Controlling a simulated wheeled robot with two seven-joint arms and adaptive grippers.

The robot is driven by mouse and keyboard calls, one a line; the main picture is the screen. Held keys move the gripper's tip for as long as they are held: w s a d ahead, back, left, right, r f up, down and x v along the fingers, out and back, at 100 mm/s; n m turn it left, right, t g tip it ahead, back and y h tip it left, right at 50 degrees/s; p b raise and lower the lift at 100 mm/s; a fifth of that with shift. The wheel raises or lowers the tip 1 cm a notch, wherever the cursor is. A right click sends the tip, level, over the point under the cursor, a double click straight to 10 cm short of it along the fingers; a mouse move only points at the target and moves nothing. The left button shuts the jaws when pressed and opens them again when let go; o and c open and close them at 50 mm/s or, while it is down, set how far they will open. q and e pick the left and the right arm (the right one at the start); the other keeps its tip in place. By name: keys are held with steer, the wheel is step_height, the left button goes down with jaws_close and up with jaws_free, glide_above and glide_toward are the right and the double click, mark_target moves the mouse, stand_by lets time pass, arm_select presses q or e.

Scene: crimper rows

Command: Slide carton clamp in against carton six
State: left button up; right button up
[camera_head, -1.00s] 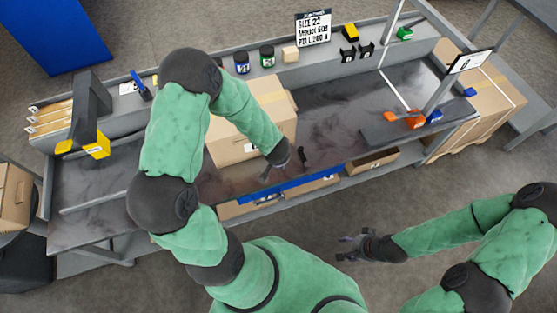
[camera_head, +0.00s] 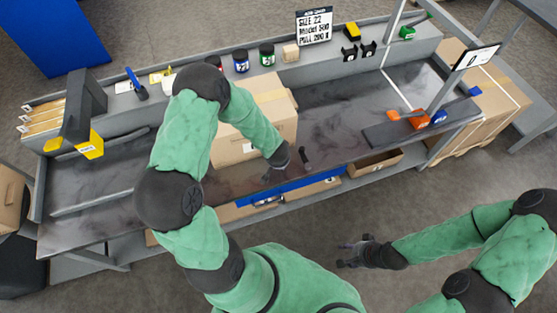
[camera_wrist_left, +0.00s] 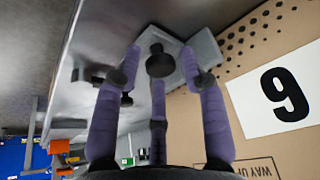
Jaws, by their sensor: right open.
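The carton (camera_head: 262,100) stands on the grey bench, its label facing the front. In the left wrist view its side (camera_wrist_left: 258,65) carries a figure that reads as 9, with the bench surface at the top of that picture. The clamp (camera_wrist_left: 205,47) is a light grey block with a black round knob, close to the carton's side; I cannot tell whether they touch. My left gripper (camera_head: 274,174) is in front of the carton. In the left wrist view its purple fingers (camera_wrist_left: 160,75) are spread around the knob, apart from it. My right gripper (camera_head: 352,254) is open and empty over the floor.
A small black upright piece (camera_head: 305,158) stands right of my left gripper. Several jars and a sign (camera_head: 314,32) stand on the back ledge. The bench middle right (camera_head: 340,105) is clear.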

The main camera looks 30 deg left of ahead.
arm_select(q)
jaws_close()
steer(key=shift+w+a+r+p, duration=0.15)
steer(key=shift+w+a+p, duration=0.1)
steer(key=shift+p, duration=0.25)
steer(key=shift+w+a+p, duration=0.6)
steer(key=shift+a+p, duration=0.1)
steer(key=shift+p, duration=0.05)
steer(key=shift+w+a, duration=0.45)
steer(key=shift+a, duration=0.05)
steer(key=o, duration=0.5)
jaws_free()
